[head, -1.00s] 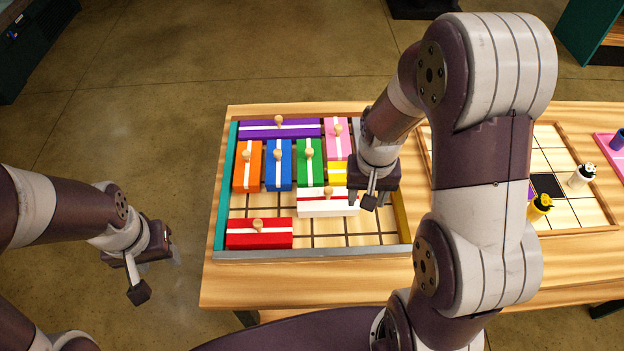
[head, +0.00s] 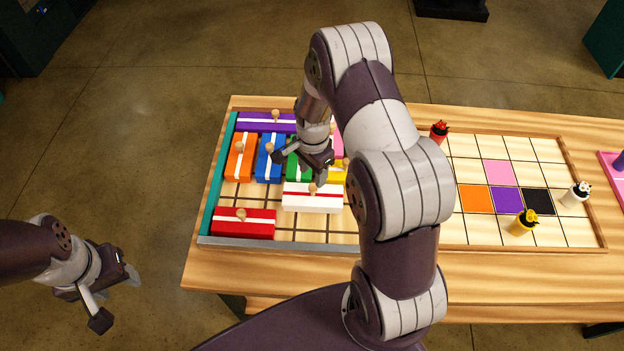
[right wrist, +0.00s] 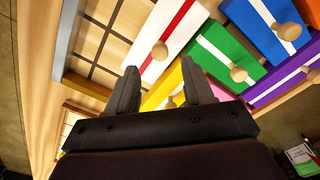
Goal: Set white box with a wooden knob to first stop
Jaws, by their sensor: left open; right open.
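The white box (head: 313,201) with a red stripe and a wooden knob (head: 312,188) lies in the near half of the sliding tray, below the green and yellow boxes. It also shows in the right wrist view (right wrist: 172,38), with its knob on top. My right gripper (head: 303,165) is open and empty above the green box, up and left of the white box's knob. In the right wrist view its fingers (right wrist: 160,92) point toward the boxes and hold nothing. My left gripper (head: 118,298) is open and empty over the floor, left of the table.
Around the white box are a red box (head: 244,224), an orange box (head: 240,160), a blue box (head: 268,166), a green box (head: 297,171) and a purple box (head: 265,122). Bare grid cells lie below the white box. A second board with coloured cells (head: 499,172) and small pots is at right.

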